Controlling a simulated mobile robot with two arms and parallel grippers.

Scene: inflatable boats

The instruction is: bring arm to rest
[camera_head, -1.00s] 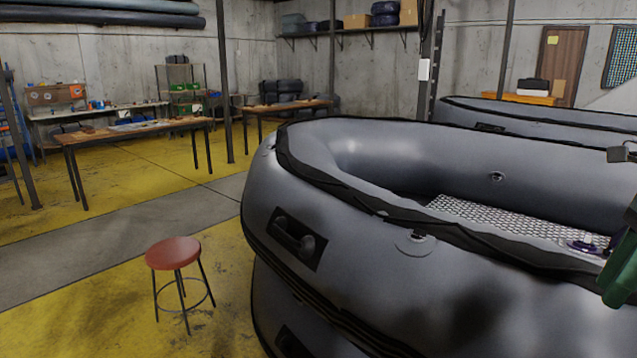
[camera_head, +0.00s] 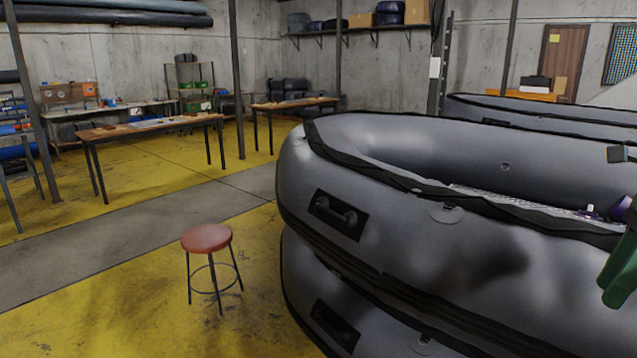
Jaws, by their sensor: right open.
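My right gripper (camera_head: 619,262) shows only in part at the right edge of the head view, as green and dark pieces cut off by the frame. It is open, and I see nothing between its jaws. It appears in front of the side of the large grey inflatable boat (camera_head: 400,235); whether it touches the boat I cannot tell. The boat lies on top of another grey boat. My left gripper is not in view.
A red-topped stool (camera_head: 207,239) stands on the yellow floor left of the boats. A wooden workbench (camera_head: 150,127) stands farther back. A small purple item (camera_head: 620,207) shows by the boat's rim. The grey floor strip (camera_head: 130,230) is clear.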

